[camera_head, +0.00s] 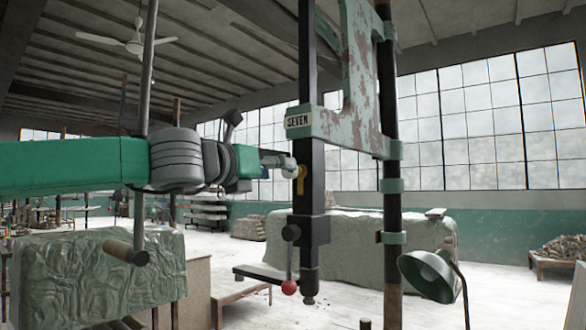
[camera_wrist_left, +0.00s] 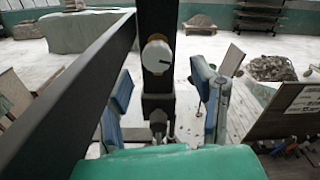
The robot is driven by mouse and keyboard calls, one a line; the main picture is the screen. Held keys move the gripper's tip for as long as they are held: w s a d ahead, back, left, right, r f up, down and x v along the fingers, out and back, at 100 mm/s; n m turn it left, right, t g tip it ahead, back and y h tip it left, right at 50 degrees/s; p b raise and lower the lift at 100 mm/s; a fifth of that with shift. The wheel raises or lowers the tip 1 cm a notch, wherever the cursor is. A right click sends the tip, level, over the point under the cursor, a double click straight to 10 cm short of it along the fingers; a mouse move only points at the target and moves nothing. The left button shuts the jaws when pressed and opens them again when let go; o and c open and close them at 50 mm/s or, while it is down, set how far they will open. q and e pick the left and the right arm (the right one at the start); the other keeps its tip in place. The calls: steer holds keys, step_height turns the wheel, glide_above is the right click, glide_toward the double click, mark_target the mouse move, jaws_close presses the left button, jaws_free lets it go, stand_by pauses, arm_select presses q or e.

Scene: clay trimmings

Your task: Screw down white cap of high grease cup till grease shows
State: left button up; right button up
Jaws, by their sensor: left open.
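The white cap (camera_wrist_left: 156,56) sits on the front of a dark upright post (camera_head: 308,130), with a dark line across its face and a brass-coloured rim around it. In the head view a yellow brass part (camera_head: 301,180) shows on the post beside my left gripper (camera_head: 279,163). In the left wrist view my left gripper (camera_wrist_left: 163,82) is open, with one blue-grey finger on each side of the post and the cap beyond, between them. I cannot tell whether a finger touches the cap. No grease is visible. My right gripper is not in view.
Below is a lever with a red knob (camera_head: 289,287). A dark bar (camera_wrist_left: 75,95) runs close along the left in the wrist view. A green lamp (camera_head: 427,274) stands right. Wrapped blocks (camera_head: 95,275) stand around.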

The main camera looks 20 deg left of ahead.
arm_select(q)
steer(key=x, duration=0.3)
steer(key=p+x, duration=0.1)
steer(key=x, duration=0.1)
steer(key=shift+w+a, duration=0.3)
steer(key=shift+w, duration=0.1)
steer(key=shift+d, duration=0.1)
steer(key=shift+d, duration=0.15)
steer(key=shift+c, duration=1.3)
jaws_close()
